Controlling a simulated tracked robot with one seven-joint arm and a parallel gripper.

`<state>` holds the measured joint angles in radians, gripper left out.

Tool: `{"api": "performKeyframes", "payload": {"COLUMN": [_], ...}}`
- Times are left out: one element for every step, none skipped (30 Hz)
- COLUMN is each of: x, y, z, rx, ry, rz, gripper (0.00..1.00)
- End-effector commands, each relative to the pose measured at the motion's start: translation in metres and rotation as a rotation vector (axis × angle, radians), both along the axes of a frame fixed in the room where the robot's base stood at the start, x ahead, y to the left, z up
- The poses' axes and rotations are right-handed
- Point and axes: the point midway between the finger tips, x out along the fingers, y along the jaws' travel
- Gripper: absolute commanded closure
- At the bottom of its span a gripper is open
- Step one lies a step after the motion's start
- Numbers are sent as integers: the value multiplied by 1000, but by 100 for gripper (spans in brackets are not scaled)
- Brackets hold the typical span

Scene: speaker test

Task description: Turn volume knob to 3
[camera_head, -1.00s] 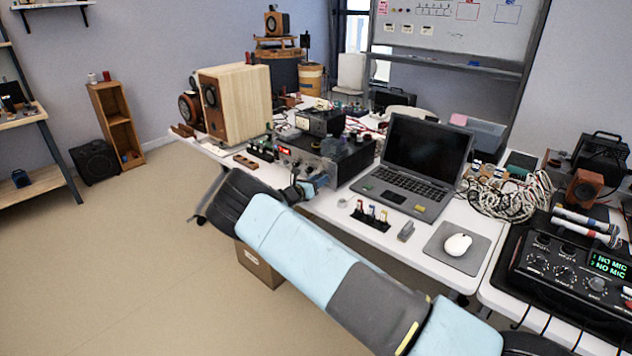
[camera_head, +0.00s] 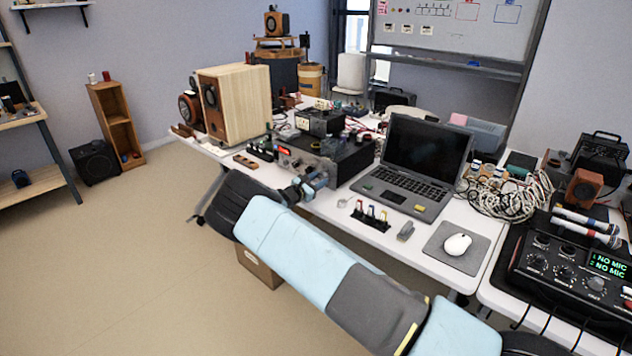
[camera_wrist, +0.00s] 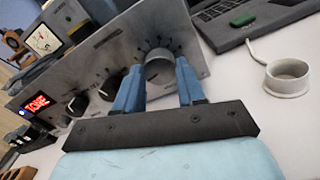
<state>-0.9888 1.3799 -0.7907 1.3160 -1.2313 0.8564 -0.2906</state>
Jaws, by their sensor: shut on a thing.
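The amplifier (camera_head: 345,163) stands on the white table, left of the laptop. In the wrist view its silver front panel (camera_wrist: 115,52) is tilted in the picture. The large silver volume knob (camera_wrist: 158,67) sits at the panel's right end, with dark marks around it too small to read. My gripper (camera_wrist: 160,70) has its two blue fingers on either side of this knob, shut on it. The knob's pointer cannot be made out. In the head view my gripper (camera_head: 314,184) is at the amplifier's front, and the knob is hidden.
Smaller black knobs (camera_wrist: 110,88) and a red lit display (camera_wrist: 38,102) are left on the panel. The laptop (camera_head: 420,165) and a small rack of coloured plugs (camera_head: 370,216) are close by.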

Motion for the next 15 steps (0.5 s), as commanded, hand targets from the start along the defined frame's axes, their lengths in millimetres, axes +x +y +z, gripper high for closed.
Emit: {"api": "performKeyframes", "payload": {"x": [0,0,0,0,0,1,1,1,1,1,1,1,1,1,1], "y": [5,5,5,4,4,4,4,4,4,4,4,4,4,4,4], "z": [0,0,0,0,0,0,0,0,0,0,0,0,0,0,0], "rx": [36,59,89,112,135,165,188,210,240,263,285,314,336,358,385], "ry": [-25,-43,-66,-83,-100,-124,-141,-159,-182,-200,-217,-240,-256,-273,-295], "rz": [8,8,8,9,9,8,8,8,7,7,7,7,6,6,6], "gripper": [91,91,91,91,91,91,91,91,91,91,91,91,91,91,91]}}
